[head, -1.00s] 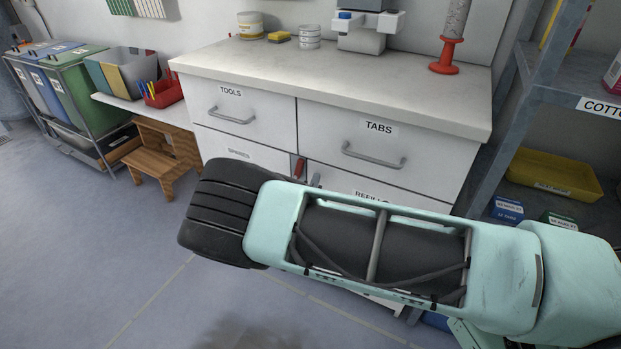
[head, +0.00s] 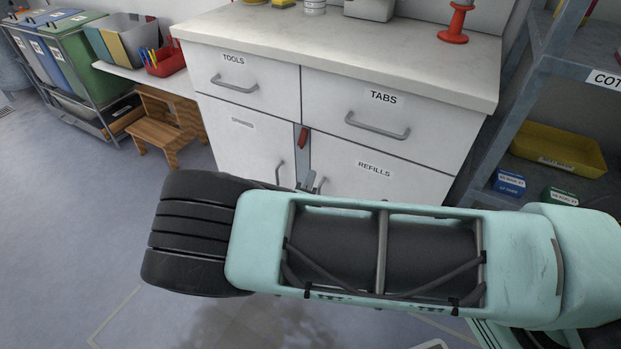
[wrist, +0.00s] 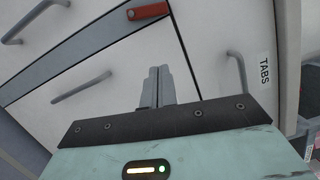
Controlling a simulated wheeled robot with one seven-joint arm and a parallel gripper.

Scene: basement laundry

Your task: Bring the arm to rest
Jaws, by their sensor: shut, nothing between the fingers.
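My gripper shows in the wrist view (wrist: 156,88) with its two grey fingers together and nothing between them. My arm stretches across the lower part of the head view and hides most of the gripper and the cabinet's lower part.
The white cabinet (head: 365,85) has closed TOOLS (head: 233,85) and TABS (head: 375,115) drawers. A red handle (head: 303,138) sits on a grey strip between the doors. A wooden stool (head: 165,125) stands left; a metal shelf (head: 540,70) stands right. Floor at left is clear.

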